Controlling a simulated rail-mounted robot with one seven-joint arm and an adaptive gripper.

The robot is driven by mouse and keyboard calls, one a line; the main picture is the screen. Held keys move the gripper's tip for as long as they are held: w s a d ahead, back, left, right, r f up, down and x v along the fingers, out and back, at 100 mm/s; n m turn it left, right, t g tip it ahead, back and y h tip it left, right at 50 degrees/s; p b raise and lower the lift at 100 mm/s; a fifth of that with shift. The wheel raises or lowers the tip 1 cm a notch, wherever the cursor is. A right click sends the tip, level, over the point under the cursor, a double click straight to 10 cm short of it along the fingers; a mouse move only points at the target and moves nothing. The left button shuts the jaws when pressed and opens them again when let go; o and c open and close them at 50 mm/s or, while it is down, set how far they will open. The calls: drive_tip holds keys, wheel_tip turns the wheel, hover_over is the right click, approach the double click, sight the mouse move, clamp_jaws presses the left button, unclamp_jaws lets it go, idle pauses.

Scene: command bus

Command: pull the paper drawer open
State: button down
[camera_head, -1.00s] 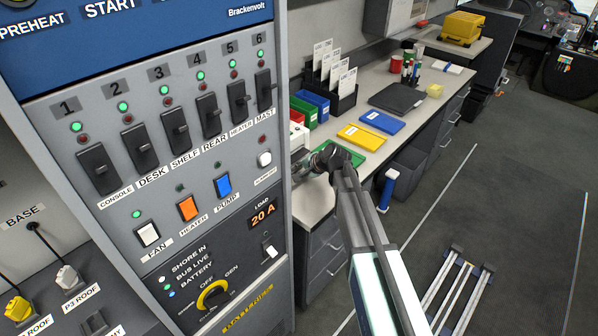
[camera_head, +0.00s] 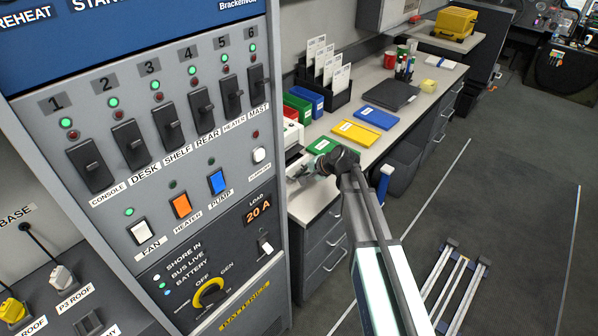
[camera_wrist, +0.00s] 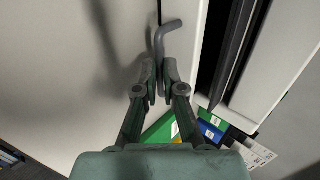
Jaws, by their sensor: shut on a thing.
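A white machine (camera_head: 292,133) stands on the desk just right of the control panel and is partly hidden by it. My gripper (camera_head: 303,170) is low at its front in the head view; the fingertips are small and hard to make out there. In the wrist view, my gripper (camera_wrist: 160,78) is shut on a bent grey handle (camera_wrist: 168,30). The handle stands against a pale, smooth surface (camera_wrist: 60,60). A dark gap (camera_wrist: 215,45) runs along the right of the pale surface. I cannot tell how far the paper drawer stands out.
The tall switch panel (camera_head: 240,130) stands close on the left. Green (camera_head: 322,145), yellow (camera_head: 356,133) and blue (camera_head: 379,117) folders lie on the desk (camera_head: 375,150) beyond my arm. A file rack (camera_head: 330,90) stands behind them. The floor to the right is mostly open.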

drive_tip(key=shift+s+d, duration=1.6)
drive_tip(key=shift+d, duration=0.3)
drive_tip(key=shift+s+d+b, duration=0.2)
drive_tip(key=shift+s+d, duration=0.8)
drive_tip(key=shift+d, duration=0.25)
drive_tip(key=shift+s+d+b, duration=0.15)
drive_tip(key=shift+s+d, duration=0.9)
drive_tip(key=shift+d, duration=0.2)
drive_tip(key=shift+s+d+b, duration=0.2)
drive_tip(key=shift+s+d, duration=0.8)
drive_tip(key=shift+d, duration=0.25)
drive_tip(key=s+d, duration=0.6)
drive_tip(key=d, duration=0.1)
drive_tip(key=shift+d, duration=0.25)
drive_tip(key=shift+s, duration=0.1)
drive_tip(key=c, duration=1.4)
unclamp_jaws()
drive_tip(key=shift+o, duration=0.2)
